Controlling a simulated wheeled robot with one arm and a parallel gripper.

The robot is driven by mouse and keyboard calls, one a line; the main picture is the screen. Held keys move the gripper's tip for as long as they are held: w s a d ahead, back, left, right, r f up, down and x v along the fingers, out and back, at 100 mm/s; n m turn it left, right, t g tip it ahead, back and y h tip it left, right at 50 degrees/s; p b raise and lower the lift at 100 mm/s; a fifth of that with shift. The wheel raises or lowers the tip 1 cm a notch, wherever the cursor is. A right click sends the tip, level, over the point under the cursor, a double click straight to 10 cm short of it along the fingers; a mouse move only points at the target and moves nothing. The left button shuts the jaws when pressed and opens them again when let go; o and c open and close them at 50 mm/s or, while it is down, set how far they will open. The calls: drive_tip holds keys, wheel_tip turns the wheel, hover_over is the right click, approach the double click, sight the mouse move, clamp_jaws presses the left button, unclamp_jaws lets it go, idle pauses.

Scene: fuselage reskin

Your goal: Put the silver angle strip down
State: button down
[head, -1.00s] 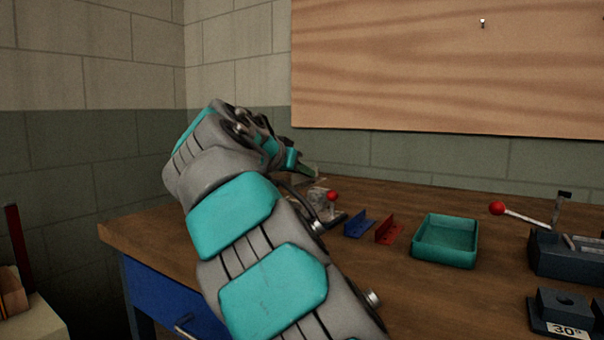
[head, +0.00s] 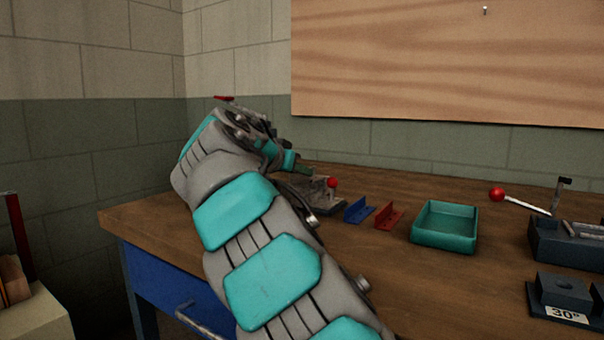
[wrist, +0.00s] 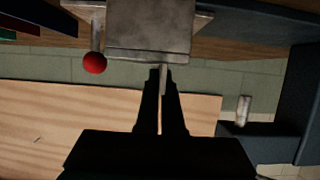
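My gripper (wrist: 160,76) points at a grey metal block-like fixture (wrist: 150,30) in the wrist view. Its dark fingers are close together, with a narrow grey piece between the tips that looks like the end of the silver angle strip (wrist: 163,79). Most of the strip is hidden, and I cannot tell whether it touches the fixture. In the head view my gripper (head: 306,170) is low over the far left of the bench, beside the fixture with the red ball knob (head: 332,183). My own arm covers part of that area.
On the wooden bench (head: 400,285) are a blue angle piece (head: 358,211), a red angle piece (head: 389,216) and a teal tray (head: 444,240), which looks empty. A dark fixture with a red-knobbed lever (head: 565,250) and a 30° block (head: 563,298) stand at right. The wall is close behind.

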drive_tip(key=shift+f, duration=0.3)
drive_tip(key=c, duration=1.1)
unclamp_jaws()
drive_tip(key=shift+r, duration=0.1)
drive_tip(key=shift+o, duration=0.2)
